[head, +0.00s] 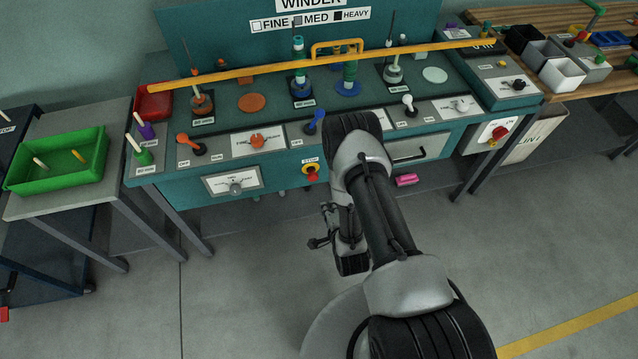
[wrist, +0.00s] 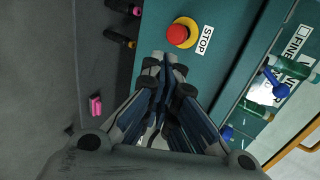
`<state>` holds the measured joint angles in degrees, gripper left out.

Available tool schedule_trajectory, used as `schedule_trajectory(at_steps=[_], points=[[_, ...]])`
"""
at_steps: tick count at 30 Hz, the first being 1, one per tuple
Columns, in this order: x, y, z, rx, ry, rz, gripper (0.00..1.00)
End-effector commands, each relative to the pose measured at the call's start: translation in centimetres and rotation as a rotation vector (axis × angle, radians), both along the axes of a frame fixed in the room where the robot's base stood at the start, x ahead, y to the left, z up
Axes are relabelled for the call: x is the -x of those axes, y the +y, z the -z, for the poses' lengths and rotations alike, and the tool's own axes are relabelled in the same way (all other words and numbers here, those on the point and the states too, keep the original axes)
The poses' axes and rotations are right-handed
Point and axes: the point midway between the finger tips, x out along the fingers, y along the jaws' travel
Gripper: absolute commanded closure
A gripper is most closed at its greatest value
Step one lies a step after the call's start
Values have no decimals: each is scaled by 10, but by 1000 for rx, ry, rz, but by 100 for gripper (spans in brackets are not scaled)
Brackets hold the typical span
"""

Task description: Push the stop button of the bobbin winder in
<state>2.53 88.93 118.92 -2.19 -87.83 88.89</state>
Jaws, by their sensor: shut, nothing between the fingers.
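The stop button is a red mushroom head on a yellow collar, on the teal front panel of the bobbin winder (head: 178,194). It shows below the middle of the panel in the head view (head: 312,175), under a small STOP label. In the wrist view the stop button (wrist: 178,34) is at the top centre, beside the STOP label (wrist: 204,40). My gripper (wrist: 165,68) is shut and empty, its fingertips just below the button in that picture, with a visible gap to it. In the head view my wrist and gripper hang low, in front of the panel.
A yellow bar (head: 240,72) crosses above the top. Floor in front is clear.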

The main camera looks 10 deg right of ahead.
Motion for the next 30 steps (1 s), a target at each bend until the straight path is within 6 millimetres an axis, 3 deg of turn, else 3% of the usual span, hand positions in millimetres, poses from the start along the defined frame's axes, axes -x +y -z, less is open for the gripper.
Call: schedule_trajectory(at_steps=[5,18,24,30], points=[[-13,0,8,1,-3,0,100],[-91,0,54,2,-4,-1,100],[-118,0,51,1,-2,0,100],[-127,0,50,1,0,0,100]])
